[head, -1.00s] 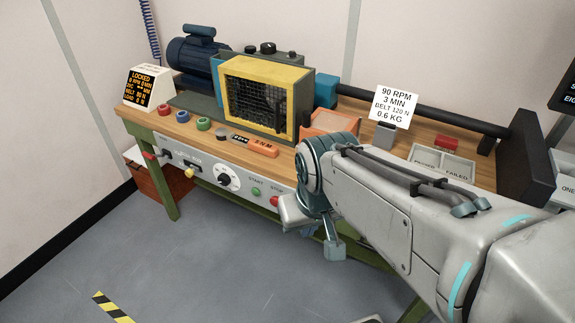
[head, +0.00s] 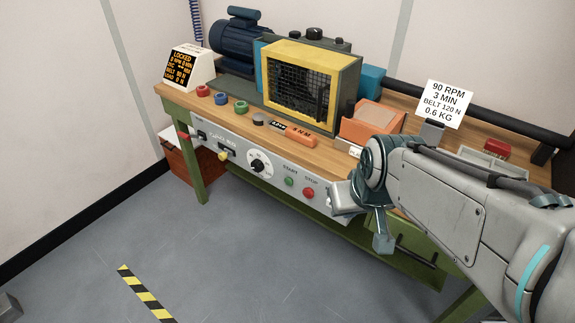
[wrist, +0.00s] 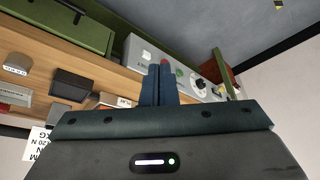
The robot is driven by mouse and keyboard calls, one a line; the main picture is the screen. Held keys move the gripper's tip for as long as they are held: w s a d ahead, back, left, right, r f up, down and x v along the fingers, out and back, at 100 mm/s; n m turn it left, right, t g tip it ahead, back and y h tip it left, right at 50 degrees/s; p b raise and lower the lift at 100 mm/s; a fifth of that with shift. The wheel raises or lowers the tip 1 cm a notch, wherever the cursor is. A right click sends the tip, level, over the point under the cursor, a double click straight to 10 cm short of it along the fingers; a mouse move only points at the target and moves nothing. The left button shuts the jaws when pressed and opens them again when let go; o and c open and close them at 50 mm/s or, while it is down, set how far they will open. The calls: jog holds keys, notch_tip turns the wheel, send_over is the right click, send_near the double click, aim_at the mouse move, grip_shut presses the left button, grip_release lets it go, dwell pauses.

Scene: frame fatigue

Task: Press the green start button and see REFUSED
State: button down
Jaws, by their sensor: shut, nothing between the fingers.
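The green start button (head: 289,182) is on the bench's grey front panel (head: 215,140), under the label START, left of the red stop button (head: 308,193). My gripper (wrist: 160,68) shows in the wrist view with its two blue fingers shut together and empty. The fingers point toward the panel, and part of the red stop button shows behind their tips. In the head view my arm's end is right of both buttons, and the fingertips are not clear. The sloped display (head: 187,67) reads LOCKED in orange.
A dial (head: 259,163) and a yellow knob (head: 223,155) are left of the buttons. A yellow-framed guard (head: 300,80) and an orange tool (head: 301,135) are on the bench. A sign (head: 449,103) reads 90 RPM. Floor in front is free.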

aim_at(289, 182)
jog(key=w+a+f+n+t+b, duration=0.3)
jog(key=w+a+f+b, duration=0.3)
jog(key=w+f+b, duration=0.2)
jog(key=w+a+f+n+t+y+b, duration=0.1)
jog(key=w+a+f+n+t+b, duration=0.2)
jog(key=w+a+f+t+b, duration=0.2)
jog(key=w+a+f+n+t+b, duration=0.3)
jog(key=w+a+f+b, duration=0.4)
jog(key=w+f+b, duration=0.4)
notch_tip(289, 182, down, 5)
jog(key=t+b, duration=0.1)
jog(key=b, duration=0.6)
jog(key=shift+a+n+y+b, duration=0.35)
jog(key=shift+n+y, duration=0.05)
jog(key=shift+w, duration=0.1)
jog(key=w+d+b, duration=0.1)
jog(key=w+d, duration=0.4)
jog(key=w, duration=0.2)
jog(key=shift+d, duration=0.25)
jog(key=shift+d+b, duration=0.1)
jog(key=shift+b, duration=0.2)
jog(key=shift+w+d, duration=0.2)
jog(key=shift+w, duration=0.05)
